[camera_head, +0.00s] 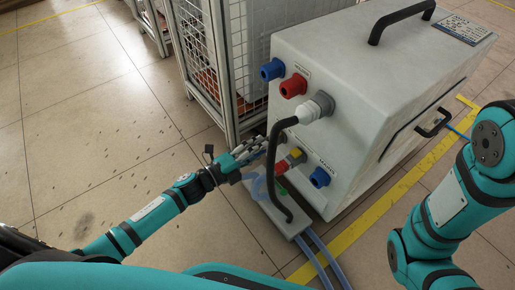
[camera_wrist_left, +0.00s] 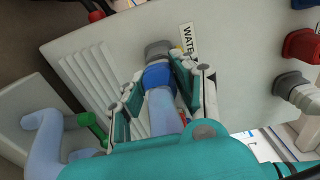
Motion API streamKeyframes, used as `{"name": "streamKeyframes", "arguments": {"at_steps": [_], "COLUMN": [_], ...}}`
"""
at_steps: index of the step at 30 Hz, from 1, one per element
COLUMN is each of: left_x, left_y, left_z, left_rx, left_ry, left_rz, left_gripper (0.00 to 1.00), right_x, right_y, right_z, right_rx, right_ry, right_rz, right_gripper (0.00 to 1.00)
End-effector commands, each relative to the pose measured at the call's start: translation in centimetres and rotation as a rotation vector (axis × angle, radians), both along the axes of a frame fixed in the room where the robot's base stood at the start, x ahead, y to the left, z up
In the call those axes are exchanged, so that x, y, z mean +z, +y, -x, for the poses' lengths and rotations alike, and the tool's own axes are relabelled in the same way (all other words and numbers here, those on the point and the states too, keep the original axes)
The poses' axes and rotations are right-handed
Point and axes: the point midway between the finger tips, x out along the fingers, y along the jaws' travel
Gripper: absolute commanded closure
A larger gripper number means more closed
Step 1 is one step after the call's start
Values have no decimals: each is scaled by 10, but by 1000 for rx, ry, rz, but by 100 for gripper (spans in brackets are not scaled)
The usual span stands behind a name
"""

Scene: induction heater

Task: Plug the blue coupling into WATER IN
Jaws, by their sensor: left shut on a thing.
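My left gripper (camera_head: 247,153) reaches the lower left of the heater's panel. In the left wrist view it (camera_wrist_left: 155,90) is shut on the blue coupling (camera_wrist_left: 158,77), one finger on each side. A pale blue hose (camera_wrist_left: 163,112) runs back from the coupling. The coupling lines up with a grey port (camera_wrist_left: 157,50) beside a partly hidden label (camera_wrist_left: 187,40) reading "WATE". They look touching; I cannot tell whether it is fully seated. In the head view the fingers hide the coupling. My right arm's links show at right, but its gripper does not.
The heater (camera_head: 385,75) carries blue (camera_head: 272,70) and red (camera_head: 293,86) connectors, a grey plug (camera_head: 318,107) with a black cable, and a lower blue connector (camera_head: 320,177). A wire cage (camera_head: 205,45) stands close behind my left gripper. The floor at left is clear.

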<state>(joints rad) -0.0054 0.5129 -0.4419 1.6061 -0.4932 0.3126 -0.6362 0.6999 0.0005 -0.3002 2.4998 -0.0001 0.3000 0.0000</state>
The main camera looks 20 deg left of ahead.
Motion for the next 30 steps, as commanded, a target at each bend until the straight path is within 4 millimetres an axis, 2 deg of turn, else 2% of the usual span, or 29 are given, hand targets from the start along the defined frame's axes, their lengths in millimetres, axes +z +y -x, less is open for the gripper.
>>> {"name": "streamKeyframes", "arguments": {"at_steps": [21, 22, 28, 30], "left_x": [0, 0, 0, 0], "left_y": [-7, -7, -7, -7], "left_z": [-9, -9, -9, -9], "left_rx": [-1, 0, 0, 0], "left_ry": [0, 0, 0, 1], "left_rz": [1, 1, 1, 1], "left_gripper": [100, 70, 45, 45], "right_x": [1, 1, 1, 1], "right_y": [0, 0, 0, 0], "right_z": [0, 0, 0, 0], "right_rx": [0, 0, 0, 0], "right_ry": [0, 0, -1, -1], "right_rz": [0, 0, 0, 0], "right_gripper": [60, 60, 60, 60]}}
